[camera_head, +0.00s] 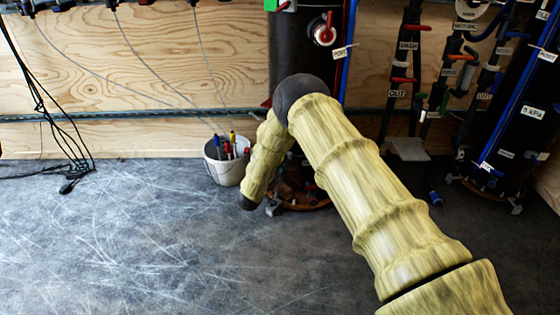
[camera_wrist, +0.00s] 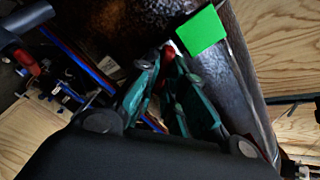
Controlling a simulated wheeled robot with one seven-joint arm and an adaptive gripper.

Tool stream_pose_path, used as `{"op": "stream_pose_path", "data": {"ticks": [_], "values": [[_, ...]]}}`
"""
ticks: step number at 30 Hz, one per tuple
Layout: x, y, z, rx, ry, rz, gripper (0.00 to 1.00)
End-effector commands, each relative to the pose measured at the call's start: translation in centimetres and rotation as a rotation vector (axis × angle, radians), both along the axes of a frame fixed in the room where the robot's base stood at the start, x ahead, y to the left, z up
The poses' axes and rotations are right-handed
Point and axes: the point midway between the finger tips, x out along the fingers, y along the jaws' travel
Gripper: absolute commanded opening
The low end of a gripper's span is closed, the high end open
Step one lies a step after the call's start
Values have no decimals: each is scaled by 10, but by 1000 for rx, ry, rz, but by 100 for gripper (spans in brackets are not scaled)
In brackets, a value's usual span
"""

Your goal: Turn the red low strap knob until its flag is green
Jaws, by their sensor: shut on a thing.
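In the wrist view my gripper (camera_wrist: 164,62) has its green fingers closed around the red low strap knob (camera_wrist: 168,52), of which only a small red part shows between the fingertips. A bright green square flag (camera_wrist: 202,30) stands right beside the knob, against the dark cylinder (camera_wrist: 240,70). In the head view my arm covers the lower part of the cylinder (camera_head: 290,55), so the low knob, its flag and my fingers are hidden there.
A red-handled valve (camera_head: 323,30) with a tag is higher on the cylinder. A white bucket of markers (camera_head: 227,160) stands left of my arm. Pipes with labels (camera_head: 400,80) and another dark cylinder (camera_head: 515,110) are at right.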

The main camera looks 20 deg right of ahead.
Motion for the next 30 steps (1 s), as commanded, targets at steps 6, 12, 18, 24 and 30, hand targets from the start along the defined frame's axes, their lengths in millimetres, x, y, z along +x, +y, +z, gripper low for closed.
{"op": "stream_pose_path", "data": {"ticks": [6,12,18,24,30], "values": [[0,2,0,12,-12,3,0],[0,2,0,12,-11,3,0],[0,1,0,11,-11,2,32],[0,-1,0,10,-10,0,32],[-5,4,-1,11,-9,0,32]]}}
